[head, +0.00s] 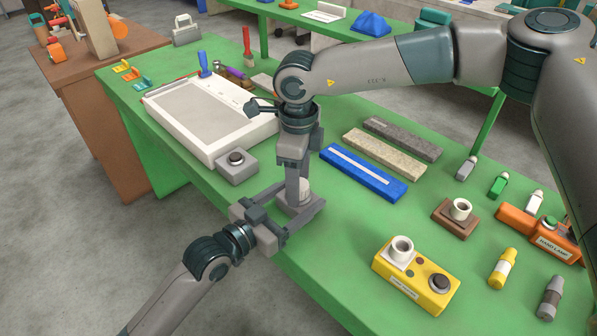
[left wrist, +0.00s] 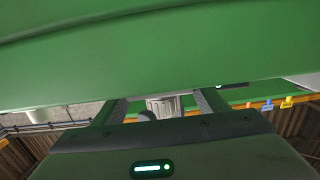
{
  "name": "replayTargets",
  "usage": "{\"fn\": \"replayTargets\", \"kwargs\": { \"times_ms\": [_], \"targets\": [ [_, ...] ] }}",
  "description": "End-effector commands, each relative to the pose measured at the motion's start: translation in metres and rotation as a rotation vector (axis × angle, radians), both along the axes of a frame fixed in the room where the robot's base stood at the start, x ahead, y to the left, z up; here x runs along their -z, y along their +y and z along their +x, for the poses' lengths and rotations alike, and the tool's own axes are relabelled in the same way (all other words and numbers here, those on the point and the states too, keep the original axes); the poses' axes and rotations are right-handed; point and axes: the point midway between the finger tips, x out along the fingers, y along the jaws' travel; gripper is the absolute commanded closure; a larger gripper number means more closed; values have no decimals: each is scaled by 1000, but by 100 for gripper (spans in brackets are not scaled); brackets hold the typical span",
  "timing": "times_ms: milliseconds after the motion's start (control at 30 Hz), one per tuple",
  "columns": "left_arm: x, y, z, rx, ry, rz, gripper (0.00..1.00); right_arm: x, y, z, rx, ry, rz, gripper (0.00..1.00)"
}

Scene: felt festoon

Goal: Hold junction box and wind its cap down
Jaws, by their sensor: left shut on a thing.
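The junction box (head: 294,207), a small grey block, is at the front edge of the green table, mostly hidden by my grippers. My left gripper (head: 301,199) reaches in from the front left and is shut on the box, one finger on each side. A pale cap (head: 305,187) shows above the box; in the left wrist view a ribbed pale cylinder (left wrist: 163,105), seemingly the cap, is between the fingers. My right gripper (head: 301,182) points straight down at the cap from above. Its fingers overlap in the view, so its grip on the cap is unclear.
A blue bar (head: 362,172) lies to the right. A yellow box (head: 415,278) and a brown block (head: 456,218) stand farther right.

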Motion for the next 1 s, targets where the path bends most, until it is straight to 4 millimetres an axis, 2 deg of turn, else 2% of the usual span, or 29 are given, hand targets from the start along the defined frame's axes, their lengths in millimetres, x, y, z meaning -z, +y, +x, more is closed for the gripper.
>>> {"fn": "replayTargets", "kwargs": {
  "times_ms": [267, 433, 467, 767, 1000],
  "targets": [
    [1, 0, 0, 0, 1, 1, 60, 1, 0, 0, 0, 0, 0, 45],
    [1, 0, 0, 0, 1, 1, 60, 1, 0, 0, 0, 0, 0, 83],
    [1, 0, 0, 0, 1, 1, 60, 1, 0, 0, 1, 0, 0, 86],
    [1, 0, 0, 0, 1, 1, 60, 1, 0, 0, 30, 0, 0, 87],
    [1, 0, 0, 0, 1, 1, 60, 1, 0, 0, 168, 1, -1, 87]
  ]
}}
